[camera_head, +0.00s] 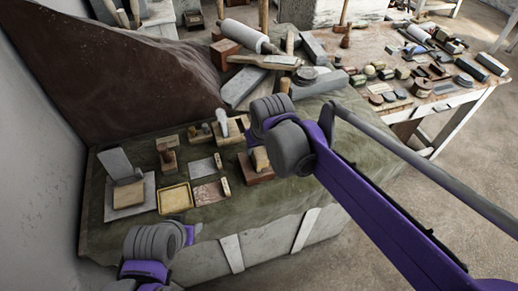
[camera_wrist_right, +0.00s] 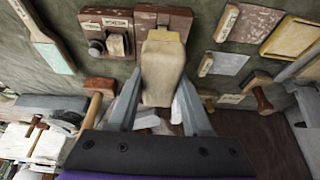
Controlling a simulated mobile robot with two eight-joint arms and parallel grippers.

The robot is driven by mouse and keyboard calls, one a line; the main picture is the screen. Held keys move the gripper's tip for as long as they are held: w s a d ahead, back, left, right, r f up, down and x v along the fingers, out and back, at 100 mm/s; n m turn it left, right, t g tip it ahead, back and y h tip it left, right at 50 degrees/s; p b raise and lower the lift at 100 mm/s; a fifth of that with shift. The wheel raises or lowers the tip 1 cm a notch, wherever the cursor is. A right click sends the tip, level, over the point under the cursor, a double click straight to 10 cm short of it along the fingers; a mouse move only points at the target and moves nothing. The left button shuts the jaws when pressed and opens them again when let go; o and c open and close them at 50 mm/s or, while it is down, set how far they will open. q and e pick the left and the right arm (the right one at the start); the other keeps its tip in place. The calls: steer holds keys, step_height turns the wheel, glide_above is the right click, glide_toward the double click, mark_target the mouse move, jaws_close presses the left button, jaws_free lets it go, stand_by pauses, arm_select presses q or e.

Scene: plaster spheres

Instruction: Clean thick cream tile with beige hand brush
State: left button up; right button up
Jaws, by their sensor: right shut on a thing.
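The thick cream tile (camera_head: 175,198) lies flat on the green cloth, left of my right gripper in the head view. It has a yellowish rim and also shows at the upper right of the right wrist view (camera_wrist_right: 292,38). My right gripper (camera_wrist_right: 160,88) is shut on the beige hand brush (camera_wrist_right: 163,65). The brush end is over or against a reddish-brown block (camera_wrist_right: 165,20); I cannot tell if they touch. In the head view the wrist hides most of the brush (camera_head: 261,157). My left arm shows at the bottom left, but its gripper does not show.
A pinkish tile (camera_head: 208,193) and a pale grey tile (camera_head: 203,167) lie beside the cream tile. Small wooden-handled tools (camera_head: 167,158) lie behind. A second cluttered table (camera_head: 440,108) is at the right.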

steer(key=shift+w+a, duration=0.25)
steer(key=shift+w, duration=0.6)
steer(key=shift+w+a, duration=0.25)
steer(key=shift+w, duration=0.55)
steer(key=shift+s+d, duration=0.25)
steer(key=shift+s, duration=0.5)
steer(key=shift+s+d, duration=0.2)
steer(key=shift+s, duration=0.5)
steer(key=shift+s+d, duration=0.25)
steer(key=shift+s, duration=0.5)
steer(key=shift+w, duration=0.1)
steer(key=shift+w+a+r+p, duration=0.2)
steer(key=shift+w+r, duration=0.2)
steer(key=shift+w, duration=0.1)
steer(key=shift+w+a+r+p, duration=0.2)
steer(key=shift+w+r, duration=0.15)
steer(key=shift+w, duration=0.25)
steer(key=shift+f, duration=0.15)
